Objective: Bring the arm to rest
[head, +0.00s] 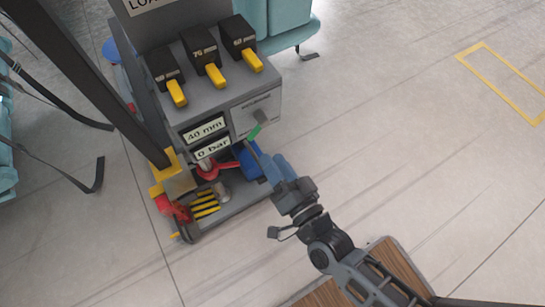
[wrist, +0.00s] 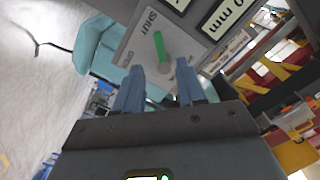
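My gripper (head: 262,155) is in front of the grey machine (head: 232,92), with my arm reaching up from the lower right. In the wrist view its two blue fingers (wrist: 160,67) stand apart with nothing held between them. A green lever (wrist: 159,46) on a plate marked SHUT and OPEN lies just beyond the fingertips. The lever also shows in the head view (head: 254,132), close to the fingertips. Whether the fingers touch it, I cannot tell.
The machine has three black levers with yellow handles (head: 215,75) and panels reading 40 mm and 0 bar (head: 213,148). Red and blue parts sit low beside my gripper. Teal seats (head: 285,18) stand behind. The floor to the right (head: 420,150) is clear.

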